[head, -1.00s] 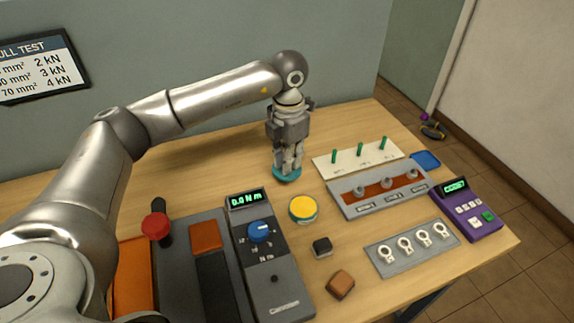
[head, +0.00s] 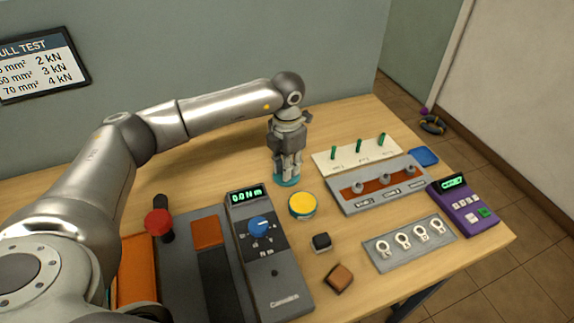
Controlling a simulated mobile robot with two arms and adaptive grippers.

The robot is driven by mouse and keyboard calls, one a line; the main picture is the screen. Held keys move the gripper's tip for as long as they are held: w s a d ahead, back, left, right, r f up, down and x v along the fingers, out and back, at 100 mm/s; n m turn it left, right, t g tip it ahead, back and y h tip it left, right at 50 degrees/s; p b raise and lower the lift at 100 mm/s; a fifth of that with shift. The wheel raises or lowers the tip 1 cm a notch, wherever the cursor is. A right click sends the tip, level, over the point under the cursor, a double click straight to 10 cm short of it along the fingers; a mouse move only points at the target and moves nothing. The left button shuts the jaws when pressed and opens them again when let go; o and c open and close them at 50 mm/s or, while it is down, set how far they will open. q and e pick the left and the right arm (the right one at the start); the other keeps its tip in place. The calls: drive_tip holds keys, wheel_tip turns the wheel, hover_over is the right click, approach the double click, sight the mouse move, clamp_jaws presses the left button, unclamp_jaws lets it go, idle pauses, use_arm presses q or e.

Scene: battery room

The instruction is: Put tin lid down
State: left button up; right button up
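The tin lid (head: 287,182) is a teal disc at the fingertips of my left gripper (head: 288,172), left of and behind the tin in the head view. My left gripper points straight down and its fingers are closed on the lid, covering part of its top. The lid is low over the wooden table (head: 345,123); I cannot tell whether it touches the wood. The open tin (head: 302,205), yellow inside with a pale teal side, stands close by. My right gripper is not in view.
A grey torque tester (head: 270,275) stands in front. A small black block (head: 321,242) and a brown block (head: 339,278) lie right of it. A terminal rack (head: 385,185), a lug plate (head: 410,242) and a purple meter (head: 465,205) fill the right. Table behind the gripper is clear.

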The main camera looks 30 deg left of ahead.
use_arm(q)
drive_tip(key=shift+o, duration=1)
drive_tip(key=shift+r, duration=0.3)
wheel_tip(320, 180, up, 12)
drive_tip(key=b, duration=0.2)
drive_tip(key=shift+f, duration=0.15)
drive_tip(key=shift+s+f, duration=0.1)
